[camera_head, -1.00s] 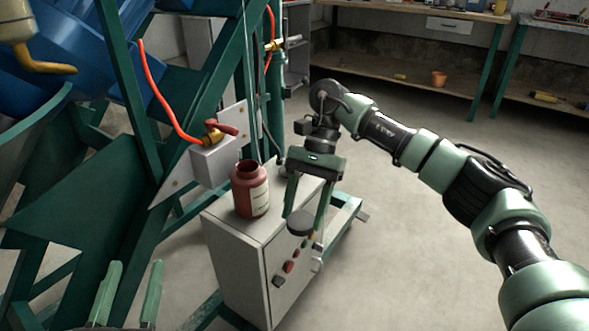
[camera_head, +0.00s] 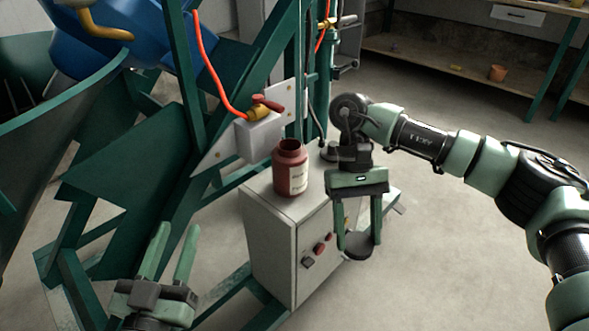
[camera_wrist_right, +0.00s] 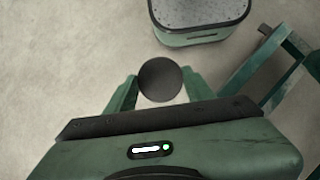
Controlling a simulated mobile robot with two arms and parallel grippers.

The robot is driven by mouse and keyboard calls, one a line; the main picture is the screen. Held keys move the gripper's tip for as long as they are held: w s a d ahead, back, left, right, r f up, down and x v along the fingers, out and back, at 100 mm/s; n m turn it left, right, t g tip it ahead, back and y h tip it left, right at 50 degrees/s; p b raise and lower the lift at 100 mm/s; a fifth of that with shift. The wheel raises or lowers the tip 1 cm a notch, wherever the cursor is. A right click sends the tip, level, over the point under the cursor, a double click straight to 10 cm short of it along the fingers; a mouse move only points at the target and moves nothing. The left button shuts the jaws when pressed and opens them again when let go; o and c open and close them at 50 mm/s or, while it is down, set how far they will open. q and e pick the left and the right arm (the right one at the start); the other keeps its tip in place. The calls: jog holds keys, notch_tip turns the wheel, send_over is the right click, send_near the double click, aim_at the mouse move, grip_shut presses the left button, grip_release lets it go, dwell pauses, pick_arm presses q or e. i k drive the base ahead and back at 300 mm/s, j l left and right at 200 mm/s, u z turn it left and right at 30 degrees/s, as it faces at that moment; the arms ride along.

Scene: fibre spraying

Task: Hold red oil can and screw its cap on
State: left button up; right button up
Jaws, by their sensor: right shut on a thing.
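The red oil can (camera_head: 289,170) stands upright and uncapped on top of the grey cabinet, with a pale label on its side. My right gripper (camera_head: 358,238) is shut on the dark round cap (camera_head: 357,247) and holds it in the air to the right of the can, past the cabinet's edge. The cap (camera_wrist_right: 160,79) also shows between the fingers in the right wrist view. My left gripper (camera_head: 176,236) is open and empty at the lower left, apart from the can.
The grey cabinet (camera_head: 270,240) has knobs on its front. A box with a red-handled valve (camera_head: 262,108) and an orange hose (camera_head: 212,65) is behind the can. Green frame beams stand at left. The floor at right is clear.

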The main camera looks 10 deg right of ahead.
aim_at(290, 160)
jog(key=i+l+u, duration=0.15)
jog(key=l+u, duration=0.2)
jog(key=l, duration=0.85)
jog(key=l+u, duration=0.35)
jog(key=l, duration=0.85)
